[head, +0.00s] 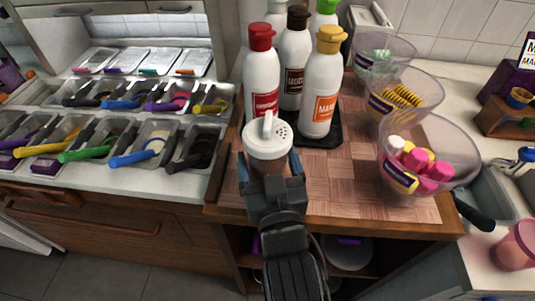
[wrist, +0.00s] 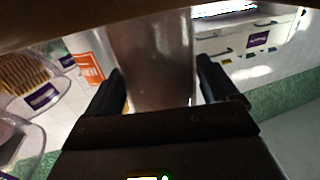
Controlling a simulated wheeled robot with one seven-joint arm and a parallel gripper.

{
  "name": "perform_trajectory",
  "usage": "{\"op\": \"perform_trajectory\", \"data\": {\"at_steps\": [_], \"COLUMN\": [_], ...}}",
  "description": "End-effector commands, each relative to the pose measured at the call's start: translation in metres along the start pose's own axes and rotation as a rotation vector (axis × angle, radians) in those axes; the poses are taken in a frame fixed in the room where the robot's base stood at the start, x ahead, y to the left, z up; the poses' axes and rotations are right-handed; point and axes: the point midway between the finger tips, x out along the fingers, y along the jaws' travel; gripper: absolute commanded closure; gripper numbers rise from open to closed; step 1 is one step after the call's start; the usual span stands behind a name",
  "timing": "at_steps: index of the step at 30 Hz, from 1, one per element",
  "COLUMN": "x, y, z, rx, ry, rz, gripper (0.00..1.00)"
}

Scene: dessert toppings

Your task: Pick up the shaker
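The shaker (head: 267,146) has a white lid with small holes and an upright tab. In the head view it is upright at the front left of the wooden board. My gripper (head: 269,168) reaches it from the front, with one finger on each side.
Sauce bottles, one with a red cap (head: 262,80) and one with a yellow cap (head: 322,85), stand close behind the shaker. Clear bowls with toppings (head: 447,143) line the right of the checkered board (head: 335,190). Topping bins (head: 140,140) are on the left. The board's front middle is clear.

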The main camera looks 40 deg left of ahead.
Motion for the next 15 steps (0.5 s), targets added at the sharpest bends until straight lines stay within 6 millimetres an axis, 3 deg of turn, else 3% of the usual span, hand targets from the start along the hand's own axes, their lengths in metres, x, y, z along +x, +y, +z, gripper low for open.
{"op": "perform_trajectory", "data": {"at_steps": [2,15], "x": [-0.0001,-0.0003], "y": [0.0,0.0001], "z": [0.0001,0.0001], "rx": [0.0,0.0], "ry": [0.0,0.0], "rz": [0.0,0.0], "gripper": [0.21,0.63]}}
